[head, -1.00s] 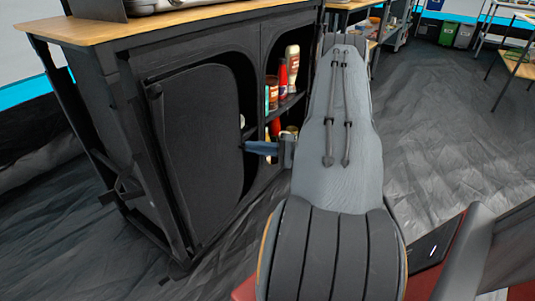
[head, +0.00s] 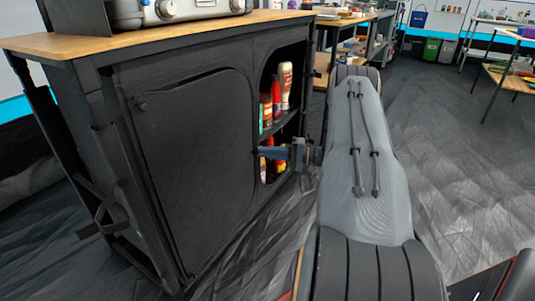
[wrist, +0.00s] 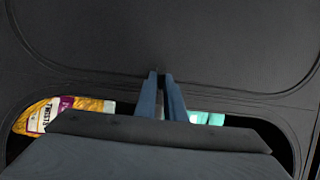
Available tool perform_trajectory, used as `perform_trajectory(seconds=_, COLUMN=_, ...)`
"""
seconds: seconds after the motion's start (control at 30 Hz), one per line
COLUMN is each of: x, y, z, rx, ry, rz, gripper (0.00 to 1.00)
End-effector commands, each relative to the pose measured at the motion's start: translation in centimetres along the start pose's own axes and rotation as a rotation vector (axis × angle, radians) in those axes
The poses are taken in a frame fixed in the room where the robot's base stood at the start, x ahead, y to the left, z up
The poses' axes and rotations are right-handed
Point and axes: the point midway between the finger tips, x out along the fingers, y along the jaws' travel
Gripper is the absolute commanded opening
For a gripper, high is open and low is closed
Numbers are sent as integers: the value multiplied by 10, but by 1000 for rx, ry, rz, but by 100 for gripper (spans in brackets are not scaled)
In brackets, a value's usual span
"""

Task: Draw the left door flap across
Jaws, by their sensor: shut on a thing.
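The left door flap (head: 190,150) is a black fabric panel on the front of the black cabinet. It lies nearly flat across the left opening, and I see no gap into that compartment. My gripper (head: 260,153) is at the flap's right side, by the right opening. In the wrist view its blue fingers (wrist: 160,76) are close together against dark fabric (wrist: 160,35), shut on the flap's edge or tab. The exact gripped spot is too small and dark to make out.
The right compartment is open, with bottles (head: 284,85) on its shelf. A yellow packet (wrist: 60,110) shows in the wrist view. A wooden top (head: 160,32) carries a metal appliance (head: 170,10). Dark floor (head: 440,130) to the right is clear.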

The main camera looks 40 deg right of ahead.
Motion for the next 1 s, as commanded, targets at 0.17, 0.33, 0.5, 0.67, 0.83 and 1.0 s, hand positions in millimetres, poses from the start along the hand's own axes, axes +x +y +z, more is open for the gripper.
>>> perform_trajectory(seconds=0.17, x=-2, y=0, z=-5, rx=-4, ry=13, rz=3, gripper=28)
perform_trajectory(seconds=0.33, x=0, y=0, z=-3, rx=-4, ry=8, rz=2, gripper=28)
perform_trajectory(seconds=0.5, x=-4, y=-1, z=-3, rx=-4, ry=8, rz=1, gripper=28)
perform_trajectory(seconds=0.67, x=-25, y=-2, z=-3, rx=-4, ry=11, rz=2, gripper=28)
perform_trajectory(seconds=0.83, x=-55, y=-2, z=-3, rx=-4, ry=12, rz=2, gripper=28)
perform_trajectory(seconds=1.0, x=-74, y=-1, z=-3, rx=-4, ry=12, rz=2, gripper=28)
